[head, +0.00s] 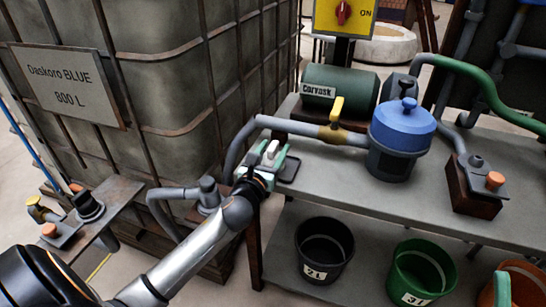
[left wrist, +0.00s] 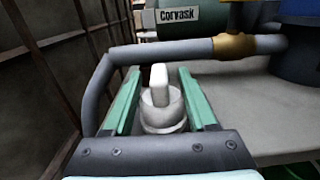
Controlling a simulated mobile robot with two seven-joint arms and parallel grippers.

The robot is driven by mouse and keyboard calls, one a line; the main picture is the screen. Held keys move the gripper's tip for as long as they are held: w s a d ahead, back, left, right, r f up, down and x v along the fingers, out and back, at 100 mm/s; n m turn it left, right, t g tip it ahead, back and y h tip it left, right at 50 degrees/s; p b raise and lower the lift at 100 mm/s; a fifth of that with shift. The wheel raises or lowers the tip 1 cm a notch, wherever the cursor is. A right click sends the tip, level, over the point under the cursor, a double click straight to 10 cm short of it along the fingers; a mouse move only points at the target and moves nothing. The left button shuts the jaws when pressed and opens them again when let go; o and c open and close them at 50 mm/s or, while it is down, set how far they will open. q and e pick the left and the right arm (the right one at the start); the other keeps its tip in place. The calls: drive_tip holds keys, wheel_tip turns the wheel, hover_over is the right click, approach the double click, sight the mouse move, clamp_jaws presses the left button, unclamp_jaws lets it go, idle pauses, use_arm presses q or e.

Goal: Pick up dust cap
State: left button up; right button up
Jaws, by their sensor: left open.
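The dust cap appears to be the pale grey-white cap with an upright grip, seen in the left wrist view (left wrist: 160,105) between my green fingers. In the head view the pale cap (head: 270,149) is small and partly covered by my left gripper (head: 268,158). My left gripper is open, with one finger on each side of the cap in the left wrist view (left wrist: 158,100). I cannot tell whether either finger touches it. A light green piece at the lower right edge of the head view looks like part of my right gripper (head: 502,289); its jaws are not clear.
A grey pipe (head: 310,129) with a yellow-handled valve (head: 335,110) runs just behind the left gripper to a blue-lidded housing (head: 402,128). A caged tank (head: 160,70) stands close on the left. Buckets (head: 324,250) stand on the lower shelf. The bench front (head: 350,185) is clear.

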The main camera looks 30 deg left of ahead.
use_arm(q)
clamp_jaws()
idle(0.4)
